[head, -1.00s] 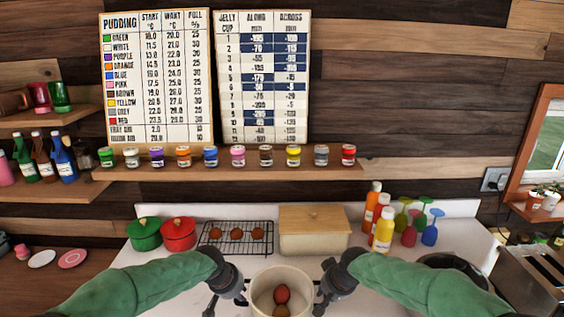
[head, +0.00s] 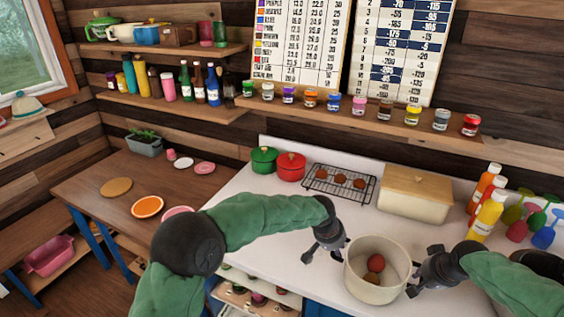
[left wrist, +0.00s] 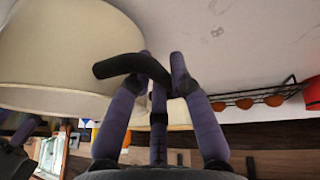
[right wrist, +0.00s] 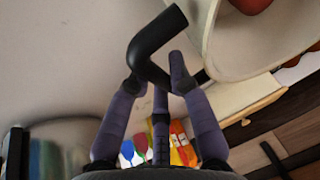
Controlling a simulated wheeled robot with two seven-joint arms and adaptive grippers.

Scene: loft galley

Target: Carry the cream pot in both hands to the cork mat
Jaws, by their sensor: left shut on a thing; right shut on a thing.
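The cream pot (head: 352,277) is upright at the front of the white counter, with two reddish-brown round things inside. I cannot tell whether its base touches the counter. My left gripper (head: 338,253) is shut on the pot's black handle on its left side, and the handle shows between the fingers in the left wrist view (left wrist: 130,66). My right gripper (head: 416,284) is shut on the opposite black handle, also seen in the right wrist view (right wrist: 152,42). The round cork mat (head: 116,187) lies flat on the wooden table at the left, well away from the pot.
An orange plate (head: 147,207) and a pink plate lie near the mat on the wooden table (head: 110,215). Green and red pots (head: 291,166), a wire rack (head: 338,186) and a cream bin (head: 414,195) stand behind. Bottles (head: 487,215) and glasses stand right.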

